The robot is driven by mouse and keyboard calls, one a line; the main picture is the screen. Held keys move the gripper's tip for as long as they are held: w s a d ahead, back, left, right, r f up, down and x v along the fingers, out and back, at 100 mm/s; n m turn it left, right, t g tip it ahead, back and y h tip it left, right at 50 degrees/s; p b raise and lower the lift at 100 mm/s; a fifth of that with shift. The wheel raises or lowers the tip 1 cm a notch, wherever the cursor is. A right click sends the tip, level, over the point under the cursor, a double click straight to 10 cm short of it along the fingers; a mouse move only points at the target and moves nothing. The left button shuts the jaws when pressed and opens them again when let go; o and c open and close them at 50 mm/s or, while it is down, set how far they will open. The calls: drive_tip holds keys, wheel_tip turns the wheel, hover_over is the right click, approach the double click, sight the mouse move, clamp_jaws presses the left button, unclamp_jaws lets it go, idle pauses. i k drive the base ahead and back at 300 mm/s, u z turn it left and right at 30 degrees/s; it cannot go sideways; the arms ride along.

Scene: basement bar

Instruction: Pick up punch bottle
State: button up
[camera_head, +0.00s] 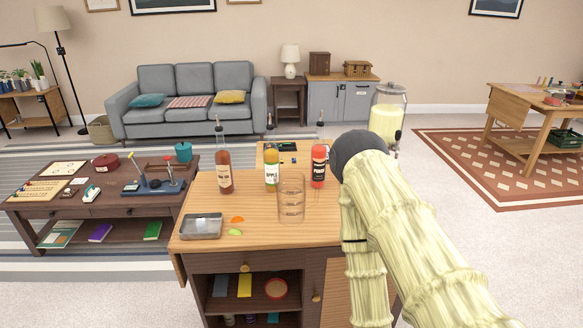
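The red bottle (318,166) with a dark label and white lettering, which seems to read punch, stands upright on the wooden bar cart top (262,208). It is near the back right of that top, just left of my arm's dark rounded joint. A yellow bottle (271,170) with a pale label stands to its left. A clear glass container (291,198) stands in front, between the two. My arm, textured pale yellow, fills the lower right; my gripper and its fingers are not visible.
A brown bottle (224,170) with a pourer stands on the left of the top. A metal tray (201,226) and orange and green slices lie at the front left. A drink dispenser (386,121) stands behind my arm. A dark coffee table (100,200) is at left.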

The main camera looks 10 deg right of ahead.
sight(318, 158)
drive_tip(key=u, duration=0.8)
drive_tip(key=k, duration=1.05)
drive_tip(key=u, duration=1.05)
drive_tip(key=i, duration=0.45)
drive_tip(key=z, duration=0.8)
drive_tip(key=i, duration=0.95)
drive_tip(key=z, duration=1.4)
drive_tip(key=i, duration=0.45)
drive_tip(key=z, duration=0.45)
